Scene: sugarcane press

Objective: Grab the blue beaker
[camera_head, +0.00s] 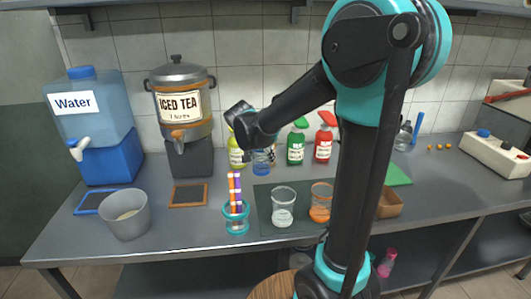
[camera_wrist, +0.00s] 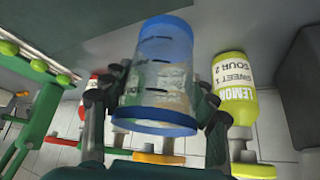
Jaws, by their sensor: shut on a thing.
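The blue beaker (camera_wrist: 158,75) is a clear cup with blue rims and dark marks. In the wrist view it sits between the two fingers of my gripper (camera_wrist: 155,105), which are shut on its sides. In the head view the blue beaker (camera_head: 261,163) shows below my gripper (camera_head: 256,148), near the back of the counter by the bottles. It appears held above the mat, though its base is partly hard to judge. My arm hides part of the area to its right.
On the dark mat (camera_head: 261,222) stand a clear beaker (camera_head: 283,207) and an orange beaker (camera_head: 320,203). A cup of straws (camera_head: 236,218) stands left of it. Yellow (camera_head: 236,150), green (camera_head: 296,144) and red (camera_head: 324,139) bottles stand behind. A grey bucket (camera_head: 124,215) is at left.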

